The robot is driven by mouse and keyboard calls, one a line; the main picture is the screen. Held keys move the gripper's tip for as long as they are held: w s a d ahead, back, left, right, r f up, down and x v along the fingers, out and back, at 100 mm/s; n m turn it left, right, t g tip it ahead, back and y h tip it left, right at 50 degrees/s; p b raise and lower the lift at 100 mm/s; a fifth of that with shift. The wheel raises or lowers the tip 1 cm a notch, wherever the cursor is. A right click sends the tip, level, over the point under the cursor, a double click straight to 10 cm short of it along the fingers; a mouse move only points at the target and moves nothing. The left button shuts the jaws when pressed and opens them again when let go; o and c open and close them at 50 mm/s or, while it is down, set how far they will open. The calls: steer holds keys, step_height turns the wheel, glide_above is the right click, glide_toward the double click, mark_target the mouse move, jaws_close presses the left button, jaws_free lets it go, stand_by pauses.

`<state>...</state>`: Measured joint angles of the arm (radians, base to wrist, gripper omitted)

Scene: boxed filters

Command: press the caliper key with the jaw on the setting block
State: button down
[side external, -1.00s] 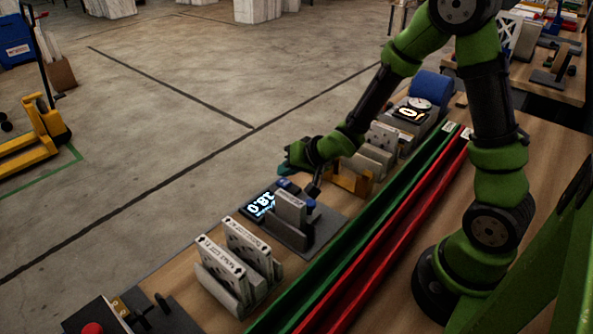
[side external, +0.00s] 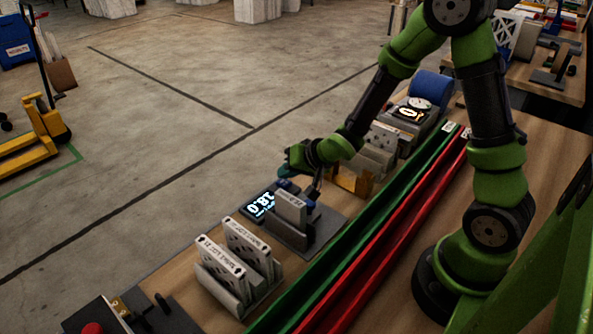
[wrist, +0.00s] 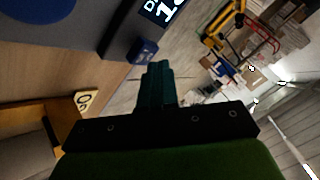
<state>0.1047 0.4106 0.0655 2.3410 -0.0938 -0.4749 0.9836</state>
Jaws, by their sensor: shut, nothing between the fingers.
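The caliper station (side external: 325,232) is a dark grey base holding an upright pale filter (side external: 291,206) in a slot. Its black display (side external: 258,206) reads 18.0, upside down in the side view; part of it also shows at the top of the wrist view (wrist: 162,10). A small blue key (wrist: 143,50) sits beside the display. My gripper (wrist: 157,68) has its teal fingers shut and empty, with the tips just below the key in the wrist picture. I cannot tell whether they touch it. In the side view my gripper (side external: 284,172) is over the station's far end. The jaw and setting block cannot be made out.
Two filters stand in a grey rack (side external: 235,284) in front of the station. An ochre stand (side external: 352,180) is close behind my gripper. Green (side external: 375,215) and red (side external: 400,215) channels run along the bench. A second device with a blue drum (side external: 432,88) stands farther back.

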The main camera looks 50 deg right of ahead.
mark_target(288, 183)
steer(key=shift+f, duration=0.65)
stand_by(0.8)
steer(key=shift+r, duration=0.95)
steer(key=shift+r, duration=2.55)
